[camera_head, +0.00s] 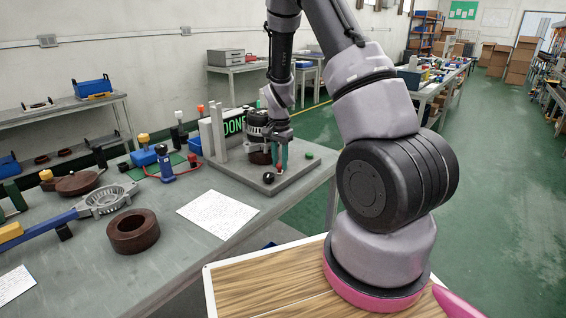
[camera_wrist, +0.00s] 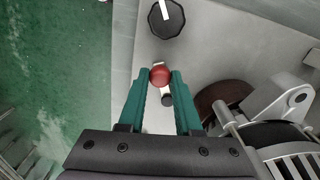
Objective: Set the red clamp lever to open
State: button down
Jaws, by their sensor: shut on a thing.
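The red clamp lever's ball knob (camera_wrist: 159,75) sits between the teal fingertips of my gripper (camera_wrist: 160,82) in the wrist view. The fingers touch it from both sides. A pale lever arm and a small dark part (camera_wrist: 167,99) show just below the knob. In the head view my gripper (camera_head: 280,156) reaches down at the front of the grey fixture plate (camera_head: 290,176), beside the alternator (camera_head: 258,127). There the lever is mostly hidden by the fingers, and its set position cannot be told.
A black dial (camera_wrist: 167,20) with a white pointer lies just beyond the fingertips. A green button (camera_head: 309,156) is on the plate's right side. A lit "DONE" display (camera_head: 234,125) stands behind. A paper sheet (camera_head: 217,213) and brown ring (camera_head: 133,231) lie on the bench to the left.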

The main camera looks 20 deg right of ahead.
aim_at(278, 164)
jog(key=shift+w+a+m, duration=0.15)
jog(key=shift+a+m, duration=0.1)
jog(key=shift+m, duration=0.25)
jog(key=c, duration=0.6)
grip_release()
notch_tip(278, 164, up, 11)
dwell(0.4)
